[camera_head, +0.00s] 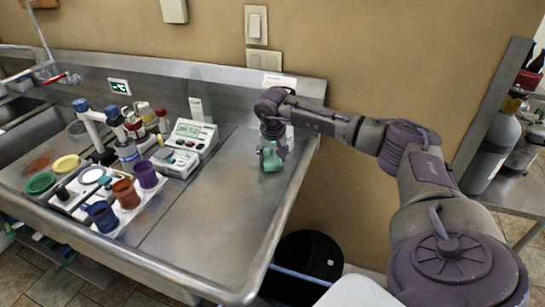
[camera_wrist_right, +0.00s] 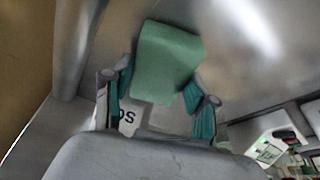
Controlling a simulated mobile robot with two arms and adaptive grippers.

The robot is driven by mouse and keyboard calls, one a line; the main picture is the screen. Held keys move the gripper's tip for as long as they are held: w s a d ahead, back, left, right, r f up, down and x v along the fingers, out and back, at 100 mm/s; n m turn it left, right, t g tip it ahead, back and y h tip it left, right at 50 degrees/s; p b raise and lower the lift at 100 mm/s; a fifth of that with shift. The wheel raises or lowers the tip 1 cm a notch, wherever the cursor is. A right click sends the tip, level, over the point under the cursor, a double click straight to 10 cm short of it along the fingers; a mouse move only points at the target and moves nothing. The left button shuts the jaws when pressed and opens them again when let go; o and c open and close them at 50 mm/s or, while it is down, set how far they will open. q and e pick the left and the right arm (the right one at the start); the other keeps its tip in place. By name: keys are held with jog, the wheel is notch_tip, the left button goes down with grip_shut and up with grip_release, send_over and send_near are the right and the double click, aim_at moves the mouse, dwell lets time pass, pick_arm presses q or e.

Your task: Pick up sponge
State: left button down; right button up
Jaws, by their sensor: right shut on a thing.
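The green sponge (camera_head: 271,160) is at the right end of the steel counter, near the back wall. My right gripper (camera_head: 270,152) reaches down over it and is shut on it. In the right wrist view the sponge (camera_wrist_right: 168,62) sits between the two teal-padded fingers of my right gripper (camera_wrist_right: 158,100). A pale surface with dark letters shows just below the sponge in that view. I cannot tell whether the sponge touches the counter. My left gripper is not in view.
The steel counter (camera_head: 215,205) is clear in front of the sponge. A meter (camera_head: 192,135), several bottles and a white rack with coloured cups (camera_head: 125,193) stand to the left. A raised backsplash runs behind. A black bin (camera_head: 308,262) stands below, and gas cylinders (camera_head: 493,150) are at right.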

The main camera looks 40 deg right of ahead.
aim_at(271, 157)
jog(key=shift+r, duration=0.3)
jog(key=shift+s+a, duration=0.1)
jog(key=shift+a, duration=0.15)
notch_tip(271, 157, up, 7)
jog(key=shift+a+r+b, duration=0.1)
jog(key=shift+a+b, duration=0.05)
jog(key=shift+b, duration=0.75)
jog(key=s+a+b, duration=0.1)
jog(key=s+a, duration=0.3)
jog(key=a, duration=0.4)
jog(key=s+a+b, duration=0.2)
jog(key=s+a, duration=0.3)
jog(key=a, duration=0.4)
jog(key=shift+b, duration=0.3)
